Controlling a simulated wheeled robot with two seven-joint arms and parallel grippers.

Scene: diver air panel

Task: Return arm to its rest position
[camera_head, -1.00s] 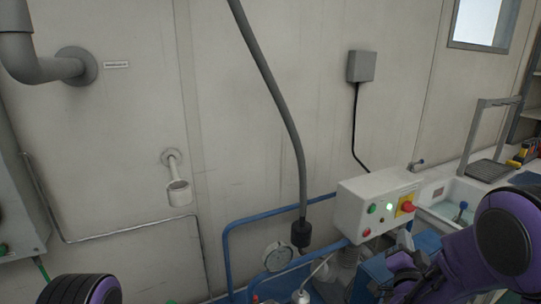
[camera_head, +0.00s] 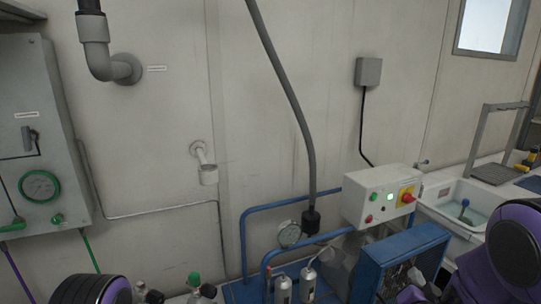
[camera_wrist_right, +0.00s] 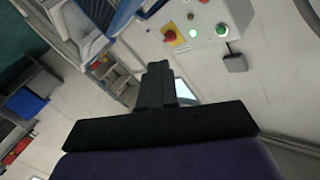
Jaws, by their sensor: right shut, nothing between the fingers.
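My right arm (camera_head: 515,245), purple and black, comes in at the lower right corner of the head view. Its gripper is low at the bottom edge there, in front of the blue compressor frame, and mostly cut off. In the right wrist view the right gripper (camera_wrist_right: 158,72) is shut, its dark fingers together with nothing held. It is clear of the control box (camera_wrist_right: 205,22), which appears beyond it. Of my left arm only a purple and black link (camera_head: 92,290) shows at the lower left; its gripper is out of view.
A white control box (camera_head: 380,196) with a lit green button stands above the blue frame (camera_head: 395,258). A sink (camera_head: 465,205) is at right. Small bottles (camera_head: 283,288) stand at the bottom middle. A grey gauge panel (camera_head: 40,130) hangs at left.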

